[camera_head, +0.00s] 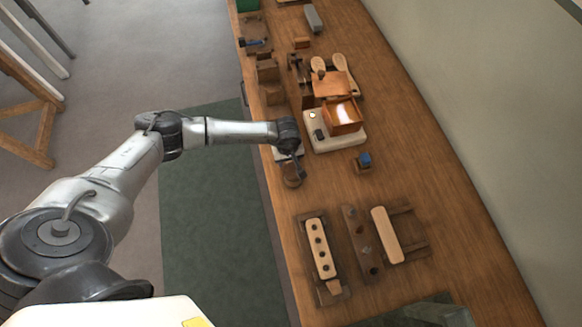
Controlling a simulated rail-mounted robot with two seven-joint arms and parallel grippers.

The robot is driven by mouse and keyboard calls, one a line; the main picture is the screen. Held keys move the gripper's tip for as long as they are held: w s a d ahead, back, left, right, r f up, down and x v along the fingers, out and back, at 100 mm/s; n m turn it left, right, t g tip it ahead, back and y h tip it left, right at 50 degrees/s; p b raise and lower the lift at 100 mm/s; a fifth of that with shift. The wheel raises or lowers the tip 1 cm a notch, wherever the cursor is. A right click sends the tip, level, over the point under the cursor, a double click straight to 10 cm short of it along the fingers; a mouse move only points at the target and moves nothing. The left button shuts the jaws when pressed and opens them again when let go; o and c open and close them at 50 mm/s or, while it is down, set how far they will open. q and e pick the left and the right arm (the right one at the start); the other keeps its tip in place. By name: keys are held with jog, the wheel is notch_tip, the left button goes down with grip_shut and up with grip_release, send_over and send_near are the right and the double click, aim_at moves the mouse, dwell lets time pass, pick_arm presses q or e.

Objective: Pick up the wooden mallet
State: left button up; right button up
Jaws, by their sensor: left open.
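My left gripper (300,176) is open and empty. It points down over the near left edge of the wooden bench (450,215), above a small round brown piece (291,181). I cannot tell whether it touches that piece. I cannot pick out the wooden mallet with certainty. A dark brown tool-like shape (297,68) lies farther back, left of two pale paddle-shaped pieces, and may be it, but it is too small to tell. My right gripper is not in view.
A pale device with an orange-brown box (343,116) stands right of my left gripper. A small blue-topped block (364,160) sits nearer. A pale block with dark holes (319,247) and a plain pale block (385,234) lie in front. The bench's right side is clear.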

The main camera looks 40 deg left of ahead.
pick_arm(q)
grip_shut()
jog(key=shift+r, duration=0.15)
dwell(0.4)
